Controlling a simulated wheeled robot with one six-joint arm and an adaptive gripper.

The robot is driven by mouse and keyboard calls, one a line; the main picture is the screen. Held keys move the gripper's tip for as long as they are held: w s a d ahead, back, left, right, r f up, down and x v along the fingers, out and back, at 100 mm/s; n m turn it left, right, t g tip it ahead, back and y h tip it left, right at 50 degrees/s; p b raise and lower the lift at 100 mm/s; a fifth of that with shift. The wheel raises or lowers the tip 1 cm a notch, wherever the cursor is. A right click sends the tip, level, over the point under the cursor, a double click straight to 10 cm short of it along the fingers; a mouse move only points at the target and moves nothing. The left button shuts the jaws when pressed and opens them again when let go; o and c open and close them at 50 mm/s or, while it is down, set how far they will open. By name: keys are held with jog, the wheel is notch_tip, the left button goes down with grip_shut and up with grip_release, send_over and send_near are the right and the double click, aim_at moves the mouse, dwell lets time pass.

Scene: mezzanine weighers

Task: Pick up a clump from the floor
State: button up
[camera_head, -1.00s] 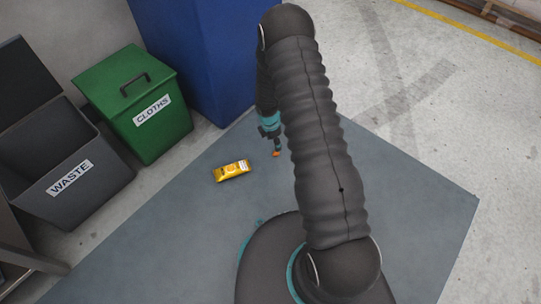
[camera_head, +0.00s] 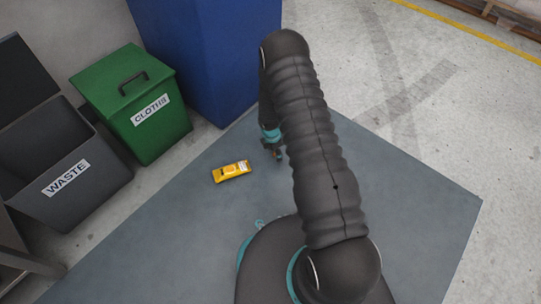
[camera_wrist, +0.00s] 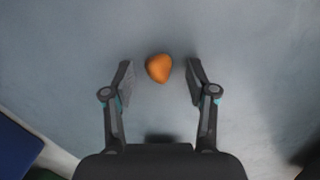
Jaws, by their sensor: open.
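An orange-brown rounded clump (camera_wrist: 159,68) lies on the blue-grey floor in the wrist view. It is between the tips of my gripper (camera_wrist: 159,82), slightly beyond them toward the top of the picture. The two fingers are spread apart with a gap on each side of the clump. How high the fingertips are above the floor is hard to tell. In the head view my gripper (camera_head: 277,156) points down near the floor, partly hidden by my arm. The clump is not clearly visible there.
A yellow packet (camera_head: 231,171) lies on the blue-grey mat (camera_head: 150,240) left of my gripper. A dark waste bin (camera_head: 65,170) with its lid up, a closed green cloths bin (camera_head: 133,105) and a tall blue cabinet (camera_head: 205,55) stand behind and left. The mat's right side is clear.

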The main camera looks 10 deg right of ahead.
jog(key=c, duration=0.8)
